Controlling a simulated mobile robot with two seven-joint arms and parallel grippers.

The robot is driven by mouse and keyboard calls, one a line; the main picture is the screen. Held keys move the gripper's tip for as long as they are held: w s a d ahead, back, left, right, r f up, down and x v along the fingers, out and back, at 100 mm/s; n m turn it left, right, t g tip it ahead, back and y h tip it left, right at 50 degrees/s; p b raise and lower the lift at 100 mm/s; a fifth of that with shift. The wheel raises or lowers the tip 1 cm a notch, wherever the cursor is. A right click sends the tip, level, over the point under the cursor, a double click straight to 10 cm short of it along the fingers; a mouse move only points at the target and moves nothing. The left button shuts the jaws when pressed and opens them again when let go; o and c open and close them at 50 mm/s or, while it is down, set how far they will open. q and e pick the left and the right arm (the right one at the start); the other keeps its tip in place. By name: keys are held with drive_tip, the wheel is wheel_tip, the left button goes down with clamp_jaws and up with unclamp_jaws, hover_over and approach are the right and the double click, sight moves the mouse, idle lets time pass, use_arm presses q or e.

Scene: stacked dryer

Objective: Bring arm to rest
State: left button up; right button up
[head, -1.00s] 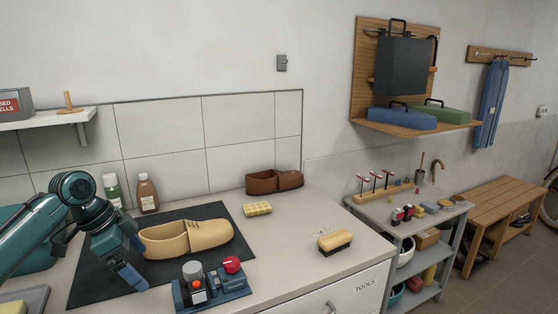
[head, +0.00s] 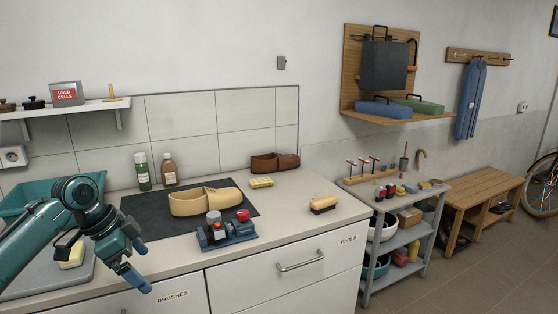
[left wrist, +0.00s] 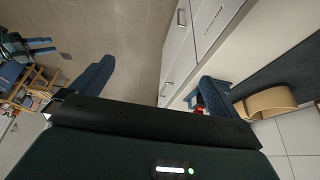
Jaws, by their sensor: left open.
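My left arm comes in from the left in the head view. Its gripper (head: 137,264) hangs in front of the counter's front edge, by the brushes drawer, fingers pointing down to the right. In the left wrist view the two blue fingers (left wrist: 152,85) are wide apart with nothing between them, and floor and drawer fronts show beyond. A tan clog-like shoe (head: 205,200) stands on a dark mat (head: 140,214) beyond the gripper, not touching it.
A blue fixture with a red knob (head: 228,238) stands near the counter's front edge. A teal tray (head: 30,196), bottles (head: 143,172) and a brush (head: 322,204) are also on the counter. A grey shelf cart (head: 397,240) stands right of it. The floor at right has free room.

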use_arm(q)
drive_tip(key=s+d+f+n+t, duration=0.1)
drive_tip(key=s+d+f, duration=0.1)
drive_tip(key=d+f, duration=0.35)
drive_tip(key=s+d+f+n+t+h, duration=0.1)
drive_tip(key=s+d+f, duration=0.2)
drive_tip(key=f, duration=0.6)
drive_tip(key=s+d+f+n+t, duration=0.1)
drive_tip(key=s+d+f, duration=0.1)
drive_tip(key=d+f, duration=0.4)
drive_tip(key=s+f+n+t+y, duration=0.1)
drive_tip(key=s+f+n+t, duration=0.1)
drive_tip(key=s, duration=0.6)
drive_tip(key=s+f+n+t, duration=0.3)
drive_tip(key=s+n, duration=0.1)
drive_tip(key=s, duration=0.5)
drive_tip(key=shift+s+a+n+y, duration=0.15)
drive_tip(key=shift+s+n+y, duration=0.05)
drive_tip(key=shift+n+y, duration=0.2)
